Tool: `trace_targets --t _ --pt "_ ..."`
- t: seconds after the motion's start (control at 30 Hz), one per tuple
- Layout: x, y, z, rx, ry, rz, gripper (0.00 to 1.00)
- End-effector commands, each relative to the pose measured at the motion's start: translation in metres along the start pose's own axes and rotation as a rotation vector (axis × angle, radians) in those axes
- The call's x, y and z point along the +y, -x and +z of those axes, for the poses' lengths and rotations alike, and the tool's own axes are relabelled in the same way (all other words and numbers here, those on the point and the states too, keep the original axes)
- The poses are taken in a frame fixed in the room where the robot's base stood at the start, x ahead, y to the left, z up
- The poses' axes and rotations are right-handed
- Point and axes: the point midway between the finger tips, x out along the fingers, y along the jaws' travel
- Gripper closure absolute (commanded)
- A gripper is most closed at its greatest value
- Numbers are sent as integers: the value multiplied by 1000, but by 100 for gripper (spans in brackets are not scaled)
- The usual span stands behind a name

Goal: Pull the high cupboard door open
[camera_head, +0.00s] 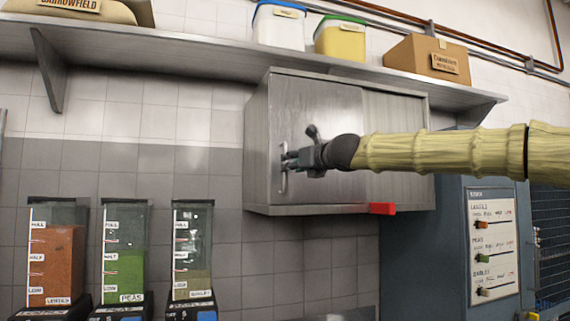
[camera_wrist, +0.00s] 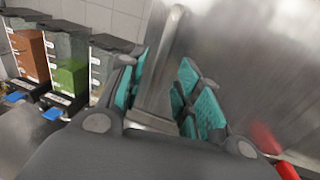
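The high cupboard (camera_head: 405,120) is a grey metal wall unit under a shelf. Its left door (camera_head: 325,105) appears shut, flush with the front. A vertical bar handle (camera_head: 284,180) sits near that door's left edge. My gripper (camera_head: 291,160) is at the handle, reaching in from the right. In the wrist view the handle (camera_wrist: 163,70) stands between my gripper's (camera_wrist: 162,85) teal finger pads, which lie close on both sides of it. The fingers look closed around the bar, with little gap visible. Part of the handle is hidden behind the fingers in the head view.
A red block (camera_head: 382,208) juts from the cupboard's lower front edge. A shelf (camera_head: 200,55) with tubs and a box (camera_head: 428,60) runs just above. Dispensers (camera_head: 124,250) stand below left. A blue-grey cabinet (camera_head: 440,250) stands below right. Wall left of the cupboard is clear.

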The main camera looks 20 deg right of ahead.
Motion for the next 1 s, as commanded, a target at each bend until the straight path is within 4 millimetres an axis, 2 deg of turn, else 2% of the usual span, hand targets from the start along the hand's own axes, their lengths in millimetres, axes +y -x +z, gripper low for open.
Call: trace_targets --t 0.1,0.3,0.5,0.77,0.8,0.97,1.0 --pt "0 -19 1 2 1 -1 66" --pt "0 -42 0 2 2 -1 66" --pt "0 -51 0 0 1 0 66" --pt "0 -52 -1 0 1 0 66" --pt "0 -52 -1 0 1 0 68" --pt "0 -52 -1 0 1 0 97" --pt "0 -52 -1 0 1 0 100"
